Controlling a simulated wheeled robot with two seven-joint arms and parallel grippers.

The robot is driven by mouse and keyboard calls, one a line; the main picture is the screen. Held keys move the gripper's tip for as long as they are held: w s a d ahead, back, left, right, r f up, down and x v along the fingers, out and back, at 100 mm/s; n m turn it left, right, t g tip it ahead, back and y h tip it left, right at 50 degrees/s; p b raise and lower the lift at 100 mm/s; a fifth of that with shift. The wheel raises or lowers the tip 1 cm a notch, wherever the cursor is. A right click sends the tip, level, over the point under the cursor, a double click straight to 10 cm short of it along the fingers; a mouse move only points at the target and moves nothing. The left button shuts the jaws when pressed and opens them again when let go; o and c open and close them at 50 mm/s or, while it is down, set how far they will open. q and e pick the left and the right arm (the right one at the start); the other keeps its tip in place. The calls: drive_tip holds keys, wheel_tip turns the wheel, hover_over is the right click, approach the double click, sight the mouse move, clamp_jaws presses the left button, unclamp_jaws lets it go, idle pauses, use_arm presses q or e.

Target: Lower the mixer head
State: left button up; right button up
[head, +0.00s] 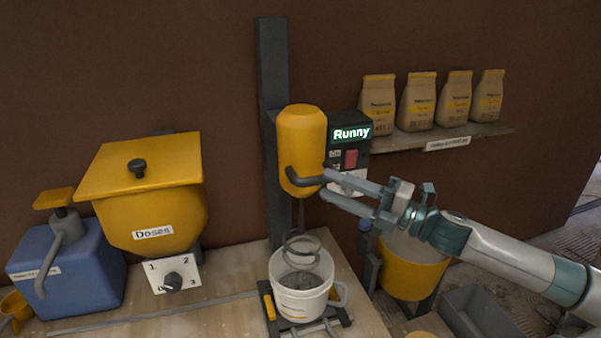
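The mixer head (302,140) is a yellow rounded cylinder on a dark upright post (272,85). It is raised above a white bucket (301,302), with its wire whisk (302,250) hanging at the bucket's mouth. A dark bent handle (299,179) sticks out from the lower front of the head. My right gripper (325,183) comes in from the right, its two fingers apart, with their tips at the handle's free end. I cannot tell whether they grip it. My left gripper is not in view.
A control box (349,131) reading "Runny" with a red switch sits behind the fingers. A yellow hopper (155,220) and blue container (70,272) stand left. Paper bags (420,102) line a wall shelf (488,130). A yellow bucket (412,272) stands below my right arm.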

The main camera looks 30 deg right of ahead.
sight(301, 173)
drive_tip(key=shift+p+x, duration=0.35)
drive_tip(key=shift+x, duration=0.9)
drive_tip(key=shift+p+x, duration=1.3)
drive_tip(key=shift+x, duration=1.7)
clamp_jaws()
